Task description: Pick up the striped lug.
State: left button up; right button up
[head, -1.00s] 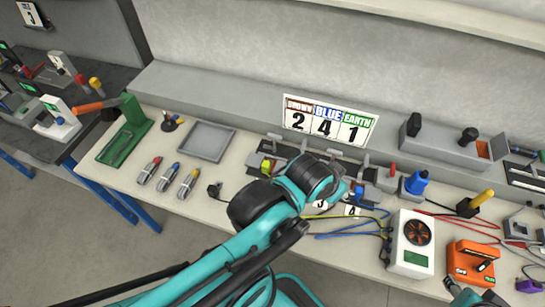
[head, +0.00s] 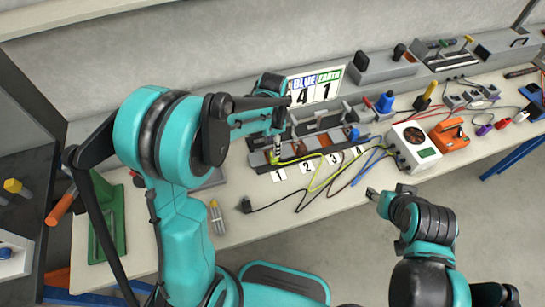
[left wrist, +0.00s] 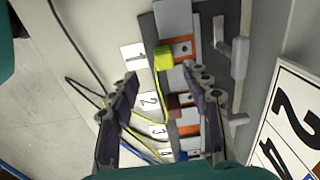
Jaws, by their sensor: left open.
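The striped lug shows in the left wrist view as a yellow-green block (left wrist: 163,57) on a yellow cable, by the first slot of the terminal row beside label 1. My left gripper (left wrist: 163,82) is open there, its two fingers on either side of the cable, with the lug just beyond the fingertips. I see no contact with it.
The number cards (head: 279,175) lie before the terminal row, with yellow, black and blue cables running past them. A sign board (head: 318,86) stands behind. A white tester (head: 413,146) and orange device (head: 449,134) are to the right. A green stand (head: 108,215) is at left.

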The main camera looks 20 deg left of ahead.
pick_arm(q)
jog(key=f, duration=0.1)
jog(key=f+b, duration=0.1)
jog(key=f, duration=0.1)
jog(key=shift+w+d, duration=0.15)
jog(key=shift+w, duration=0.05)
jog(key=f, duration=0.1)
jog(key=f+b, duration=0.1)
jog(key=f, duration=0.1)
jog(key=f+b, duration=0.1)
jog(key=f, duration=0.1)
jog(key=shift+w, duration=0.25)
jog(key=shift+c, duration=1.2)
jog(key=c, duration=0.9)
